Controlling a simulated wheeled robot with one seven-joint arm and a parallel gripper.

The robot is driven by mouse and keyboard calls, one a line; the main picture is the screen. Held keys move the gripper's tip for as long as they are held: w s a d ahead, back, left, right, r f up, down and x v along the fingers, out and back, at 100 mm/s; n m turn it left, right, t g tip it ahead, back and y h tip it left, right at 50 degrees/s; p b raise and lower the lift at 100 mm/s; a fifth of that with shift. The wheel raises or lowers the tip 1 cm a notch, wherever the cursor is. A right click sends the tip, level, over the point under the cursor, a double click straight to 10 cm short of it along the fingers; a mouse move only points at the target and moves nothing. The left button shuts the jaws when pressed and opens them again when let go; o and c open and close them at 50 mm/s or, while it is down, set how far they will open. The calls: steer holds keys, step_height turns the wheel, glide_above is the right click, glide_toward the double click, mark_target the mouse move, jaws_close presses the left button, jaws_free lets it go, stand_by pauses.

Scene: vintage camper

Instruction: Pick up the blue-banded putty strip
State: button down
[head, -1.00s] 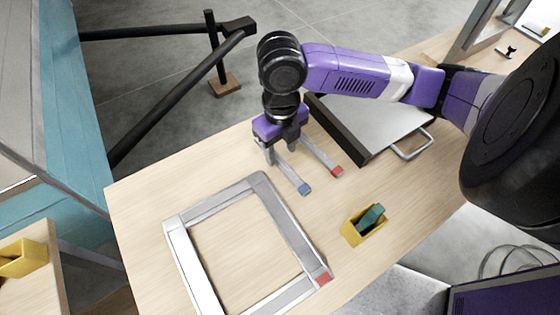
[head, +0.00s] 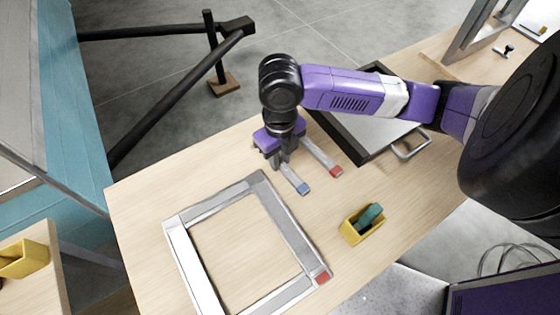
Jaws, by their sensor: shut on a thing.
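The blue-banded putty strip (head: 293,176) is a short grey bar with a blue end, pointing toward the lower right on the wooden table. My gripper (head: 283,163) reaches straight down over its far end and is shut on it. The fingertips are partly hidden by the gripper body, and I cannot tell whether the strip is clear of the tabletop. A red-ended grey strip (head: 322,158) lies just to the right, roughly parallel and apart from the blue-banded one.
A grey rectangular frame (head: 285,225) with a red-marked corner lies at the front. A yellow holder (head: 362,228) with a green block stands to the right. A dark-edged tray with a metal handle (head: 372,135) lies behind. Bare table (head: 150,190) shows at left.

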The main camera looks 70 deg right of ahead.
steer(key=shift+r, duration=0.1)
step_height(320, 180, up, 20)
steer(key=shift+p, duration=0.35)
stand_by(1.2)
